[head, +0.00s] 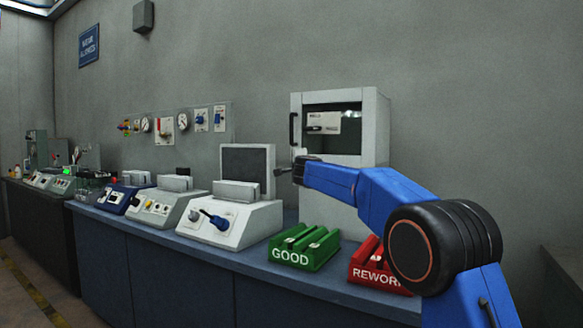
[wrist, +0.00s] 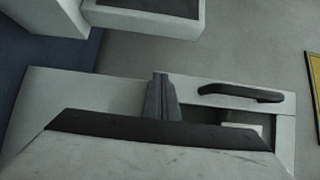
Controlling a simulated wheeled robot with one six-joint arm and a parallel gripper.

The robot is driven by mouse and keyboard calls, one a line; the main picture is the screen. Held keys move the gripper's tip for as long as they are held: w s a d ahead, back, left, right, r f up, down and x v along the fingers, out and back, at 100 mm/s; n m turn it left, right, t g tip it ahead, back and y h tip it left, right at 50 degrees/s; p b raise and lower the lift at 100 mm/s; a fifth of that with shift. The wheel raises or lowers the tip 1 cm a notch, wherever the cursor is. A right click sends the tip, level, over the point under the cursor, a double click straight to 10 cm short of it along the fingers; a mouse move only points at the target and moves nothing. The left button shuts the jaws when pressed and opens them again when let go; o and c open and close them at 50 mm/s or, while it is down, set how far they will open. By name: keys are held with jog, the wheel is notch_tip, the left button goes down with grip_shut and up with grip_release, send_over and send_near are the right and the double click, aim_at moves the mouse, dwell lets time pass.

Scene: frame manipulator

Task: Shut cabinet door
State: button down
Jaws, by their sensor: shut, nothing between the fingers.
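The cabinet (head: 376,125) is a pale grey box standing at the back of the bench. Its front has a pale-framed dark window and a black handle (head: 292,129) on the left edge. I cannot tell whether the door is fully shut or slightly ajar. My gripper (head: 279,172) is shut and empty, just left of the cabinet and below the handle. In the wrist view, my gripper (wrist: 160,82) lies across the pale door frame (wrist: 90,88), with the black handle (wrist: 240,94) to its right. I cannot tell whether it touches the door.
A green GOOD tray (head: 303,248) and a red REWORK tray (head: 370,268) stand in front of the cabinet. A white console with a dark screen (head: 246,166) stands close left of my gripper. More instruments line the blue bench (head: 200,255).

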jog(key=w+h, duration=0.1)
jog(key=w+d+m+h, duration=0.1)
jog(key=w+m+h, duration=0.1)
jog(key=shift+w+d+r, duration=0.1)
jog(key=shift+w+d, duration=0.15)
jog(key=shift+w, duration=0.1)
